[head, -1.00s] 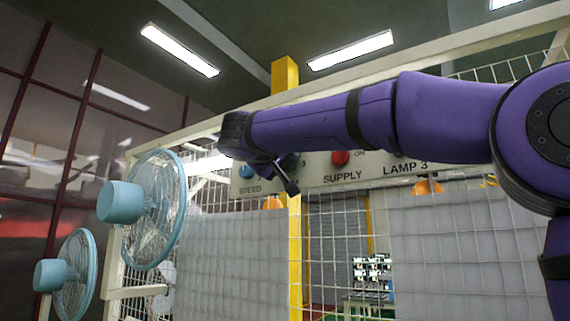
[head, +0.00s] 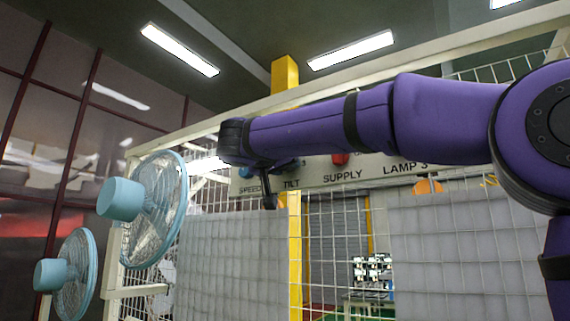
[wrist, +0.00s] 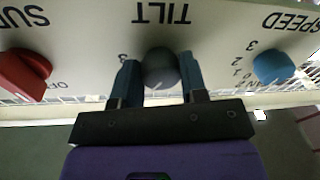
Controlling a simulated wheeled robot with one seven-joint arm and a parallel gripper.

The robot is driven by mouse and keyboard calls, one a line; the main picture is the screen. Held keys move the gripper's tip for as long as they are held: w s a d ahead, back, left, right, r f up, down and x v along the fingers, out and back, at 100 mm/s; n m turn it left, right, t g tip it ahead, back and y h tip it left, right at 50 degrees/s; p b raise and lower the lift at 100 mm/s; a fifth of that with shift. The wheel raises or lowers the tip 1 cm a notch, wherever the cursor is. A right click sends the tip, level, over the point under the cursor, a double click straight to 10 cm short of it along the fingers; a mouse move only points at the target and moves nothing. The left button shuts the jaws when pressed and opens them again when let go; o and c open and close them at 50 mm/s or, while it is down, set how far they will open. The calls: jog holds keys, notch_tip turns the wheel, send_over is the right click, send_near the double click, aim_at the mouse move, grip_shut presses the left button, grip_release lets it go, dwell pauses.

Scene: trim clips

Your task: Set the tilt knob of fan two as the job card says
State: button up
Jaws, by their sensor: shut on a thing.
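The tilt knob (wrist: 160,66) is dark and round with a pale mark on its edge, under the upside-down word TILT in the wrist view. My gripper (wrist: 159,75) is shut on it, one blue finger on each side. A digit 3 shows beside the left finger; the other tilt digits are hidden. In the head view my gripper (head: 284,163) is at the panel (head: 315,174) above the TILT label, and the knob is hidden. Two light blue fans (head: 120,200) (head: 52,275) stand at the left; no number on them is readable. No job card is in view.
A blue speed knob (wrist: 273,66) is close on the right of the tilt knob in the wrist view. A red supply knob (wrist: 24,74) is on the left. A mesh fence (head: 335,240) and a yellow post (head: 295,250) stand around the panel.

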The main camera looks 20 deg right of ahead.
jog(key=shift+m+h, duration=0.3)
jog(key=shift+m, duration=1.1)
jog(key=o, duration=0.9)
jog(key=shift+a, duration=0.1)
jog(key=v, duration=1)
jog(key=shift+s+a, duration=0.25)
jog(key=shift+a, duration=0.05)
jog(key=shift+f, duration=0.1)
